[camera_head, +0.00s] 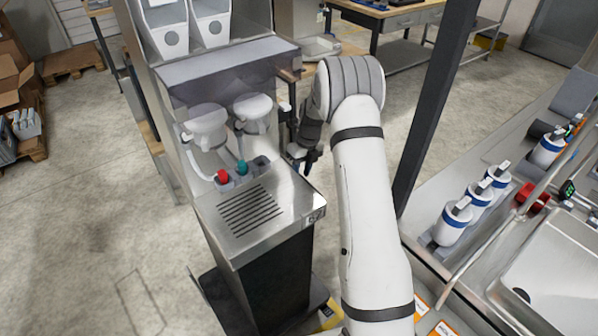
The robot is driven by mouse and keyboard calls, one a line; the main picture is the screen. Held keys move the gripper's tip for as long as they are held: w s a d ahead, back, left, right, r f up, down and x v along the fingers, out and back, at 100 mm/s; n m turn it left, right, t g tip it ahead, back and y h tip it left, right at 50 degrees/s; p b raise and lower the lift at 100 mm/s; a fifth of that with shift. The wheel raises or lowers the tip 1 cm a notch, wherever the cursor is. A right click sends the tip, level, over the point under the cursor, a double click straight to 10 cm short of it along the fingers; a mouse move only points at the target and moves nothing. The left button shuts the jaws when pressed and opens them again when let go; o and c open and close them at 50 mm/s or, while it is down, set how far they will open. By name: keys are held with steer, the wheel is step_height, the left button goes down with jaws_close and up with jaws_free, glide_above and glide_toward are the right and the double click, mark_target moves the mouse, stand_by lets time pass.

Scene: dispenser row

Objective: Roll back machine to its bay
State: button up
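The machine (255,215) is a tall dispenser with a steel front, dark lower body, slotted drip grate and two white dispensing heads. A red knob and a teal knob sit behind the grate. It stands left of my arm in the head view, on or over a dark base plate. I cannot make out a marked bay.
A dark post (436,95) stands right of my arm. A steel counter (420,244) with a sink (560,275) and several white-and-blue bottles fills the right. Workbenches (405,18) stand at the back. Cardboard boxes (18,85) are at far left. The concrete floor (90,215) left of the machine is clear.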

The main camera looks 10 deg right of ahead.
steer(key=shift+o, duration=1)
steer(key=shift+a+r, duration=0.1)
step_height(320, 180, up, 8)
steer(key=d+b, duration=0.1)
steer(key=shift+w+d, duration=0.25)
steer(key=shift+w, duration=0.05)
steer(key=shift+f, duration=0.2)
